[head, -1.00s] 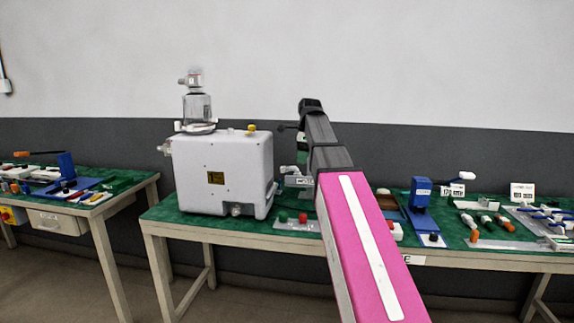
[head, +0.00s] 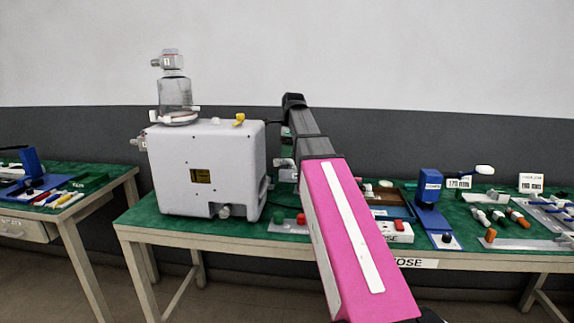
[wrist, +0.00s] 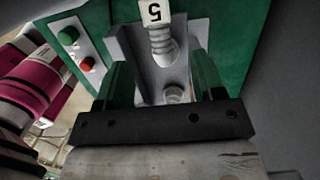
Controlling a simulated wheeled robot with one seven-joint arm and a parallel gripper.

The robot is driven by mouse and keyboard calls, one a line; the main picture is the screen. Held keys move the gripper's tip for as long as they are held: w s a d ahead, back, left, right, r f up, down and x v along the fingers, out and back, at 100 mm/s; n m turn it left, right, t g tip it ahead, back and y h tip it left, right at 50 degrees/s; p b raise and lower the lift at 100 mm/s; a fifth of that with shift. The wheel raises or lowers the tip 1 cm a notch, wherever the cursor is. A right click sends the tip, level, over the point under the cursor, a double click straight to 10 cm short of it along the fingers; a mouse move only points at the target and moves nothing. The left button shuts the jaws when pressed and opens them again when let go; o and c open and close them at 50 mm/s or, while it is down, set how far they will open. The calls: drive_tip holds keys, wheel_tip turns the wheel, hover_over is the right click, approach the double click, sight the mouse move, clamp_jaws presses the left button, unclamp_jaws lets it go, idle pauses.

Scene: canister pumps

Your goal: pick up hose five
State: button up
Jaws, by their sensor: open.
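Hose five shows in the wrist view as a short, pale ribbed hose (wrist: 161,42) with a white tag reading 5 (wrist: 155,12), upside down in the picture. A grey bracket (wrist: 122,42) stands around or behind it. My gripper (wrist: 161,62) is open, with its two green fingers apart on either side of the hose. I cannot tell whether either finger touches it. In the head view my own pink and black arm hides the gripper and most of the hose area.
A grey pump box (head: 205,175) with a glass jar stands on the green-topped bench, left of my arm. A plate with green and red buttons (wrist: 80,48) is beside the bracket. A blue stand (head: 430,190), trays and small parts fill the right side. Another bench (head: 75,200) is at far left.

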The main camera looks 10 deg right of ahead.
sight(287, 163)
drive_tip(key=shift+w+f, duration=0.15)
drive_tip(key=shift+f, duration=2.85)
drive_tip(key=c, duration=1.1)
drive_tip(key=shift+o, duration=0.2)
